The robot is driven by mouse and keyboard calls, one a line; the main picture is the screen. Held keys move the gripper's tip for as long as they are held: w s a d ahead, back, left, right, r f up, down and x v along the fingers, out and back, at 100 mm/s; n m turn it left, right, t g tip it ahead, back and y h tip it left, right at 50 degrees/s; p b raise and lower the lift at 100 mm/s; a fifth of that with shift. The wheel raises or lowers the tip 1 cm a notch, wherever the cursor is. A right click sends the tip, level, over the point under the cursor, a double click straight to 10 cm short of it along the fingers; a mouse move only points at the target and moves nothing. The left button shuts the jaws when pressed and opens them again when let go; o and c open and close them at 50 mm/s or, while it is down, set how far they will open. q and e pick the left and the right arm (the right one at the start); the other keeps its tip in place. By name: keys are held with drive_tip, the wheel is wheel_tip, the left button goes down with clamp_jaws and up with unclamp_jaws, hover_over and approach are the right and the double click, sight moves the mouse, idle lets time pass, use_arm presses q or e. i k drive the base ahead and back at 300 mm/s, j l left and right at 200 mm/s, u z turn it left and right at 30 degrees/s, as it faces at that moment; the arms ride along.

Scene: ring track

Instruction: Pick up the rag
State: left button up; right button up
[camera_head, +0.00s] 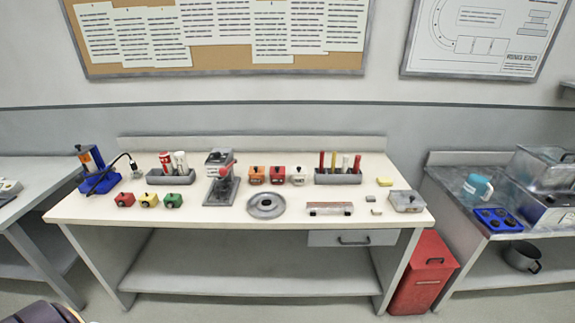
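I cannot make out a rag for certain in the head view. A small yellow block-like piece (385,182) lies at the right of the white workbench (240,214); it is too small to tell whether it is cloth. A teal item (478,187), which looks like a cup, is on the grey counter at the right. Neither of my grippers is in view.
The lower shelf (250,264) is bare.

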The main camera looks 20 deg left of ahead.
sight(382, 181)
drive_tip(key=u, duration=1.3)
drive_tip(key=z, duration=1.3)
drive_tip(key=i+l+u, duration=0.15)
drive_tip(key=l+u, duration=0.15)
drive_tip(key=l, duration=0.25)
drive_tip(key=i+l+u, duration=0.15)
drive_tip(key=l+u, duration=0.2)
drive_tip(key=l, duration=0.25)
drive_tip(key=l+u, duration=0.3)
drive_tip(key=l, duration=0.25)
